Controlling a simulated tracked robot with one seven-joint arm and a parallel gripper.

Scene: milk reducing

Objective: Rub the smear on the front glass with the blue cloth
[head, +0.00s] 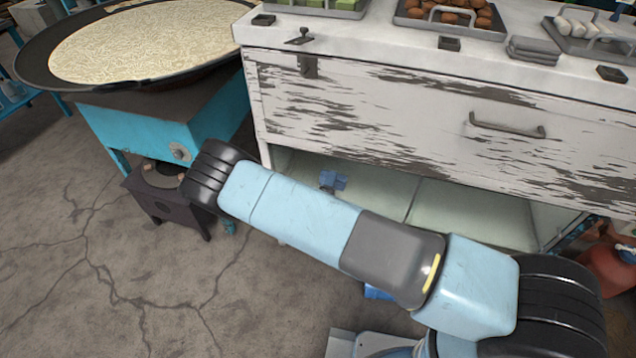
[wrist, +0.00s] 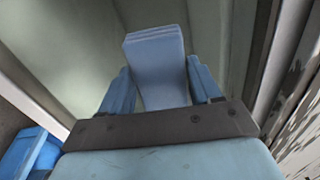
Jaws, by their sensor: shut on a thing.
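My gripper (wrist: 160,82) is shut on the folded blue cloth (wrist: 155,52), which stands up between the two blue fingers in the wrist view. Behind the cloth is a pale greenish surface that looks like the front glass (wrist: 75,45). I cannot tell whether the cloth touches it. In the head view, the pale glass-like panel (head: 465,212) lies under the drawer, partly behind my arm. A small blue shape (head: 335,181) shows just above my arm there; I cannot tell whether it is the cloth or a finger. I cannot make out the smear in either view.
The worn white counter has a drawer with a handle (head: 507,126). Trays of food, including a brown-filled tray (head: 445,14), stand on top. At the left, a large pan (head: 150,40) sits on a blue stand (head: 175,125). Cracked floor (head: 90,250) lies open at lower left.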

